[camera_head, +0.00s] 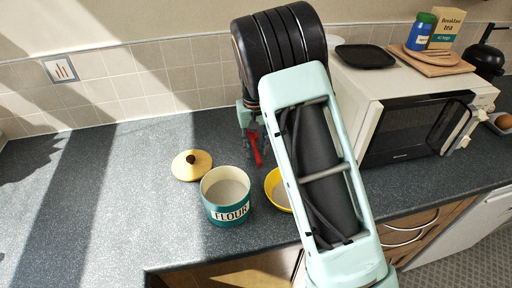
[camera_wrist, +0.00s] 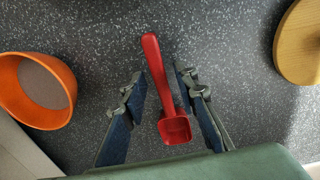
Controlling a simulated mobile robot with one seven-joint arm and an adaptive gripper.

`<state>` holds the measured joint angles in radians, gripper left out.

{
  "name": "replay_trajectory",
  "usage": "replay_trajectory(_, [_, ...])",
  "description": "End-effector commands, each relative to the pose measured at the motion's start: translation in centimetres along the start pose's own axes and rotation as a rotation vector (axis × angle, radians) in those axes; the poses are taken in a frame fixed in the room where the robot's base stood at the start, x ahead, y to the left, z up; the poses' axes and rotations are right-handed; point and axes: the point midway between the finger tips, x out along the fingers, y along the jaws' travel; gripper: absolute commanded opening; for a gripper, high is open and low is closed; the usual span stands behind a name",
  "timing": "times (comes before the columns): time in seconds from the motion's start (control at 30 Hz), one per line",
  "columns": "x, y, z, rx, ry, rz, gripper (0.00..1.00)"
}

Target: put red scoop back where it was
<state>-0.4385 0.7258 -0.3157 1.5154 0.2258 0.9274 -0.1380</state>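The red scoop (camera_wrist: 174,128) lies between the two fingers of my gripper (camera_wrist: 161,90) in the wrist view, handle pointing up the picture. A gap shows on each side of it, so the fingers are open around it and do not grip it. In the head view the red scoop (camera_head: 255,150) shows just below my gripper (camera_head: 250,128), near the back wall. Whether it rests flat on the counter is hard to tell. A teal FLOUR tin (camera_head: 228,213) stands open in front, with pale contents.
A yellow bowl (camera_head: 271,180), partly hidden by my arm, is right of the tin; it looks orange in the wrist view (camera_wrist: 66,75). A round lid (camera_head: 183,171) with a dark knob lies behind-left of the tin. A microwave (camera_head: 375,115) stands right. The left counter is clear.

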Motion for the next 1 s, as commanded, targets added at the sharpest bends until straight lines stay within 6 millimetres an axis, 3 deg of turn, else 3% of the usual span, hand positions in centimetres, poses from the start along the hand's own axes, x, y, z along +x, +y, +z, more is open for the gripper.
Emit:
replay_trajectory(0.37, [-0.9,0.0,-0.1,0.000,0.003,-0.001,0.28])
replay_trajectory(0.8, [-9.6,0.0,-0.1,0.001,0.004,0.000,0.28])
replay_trajectory(1.0, [-11.9,0.0,-0.1,0.000,0.002,-0.001,0.28])
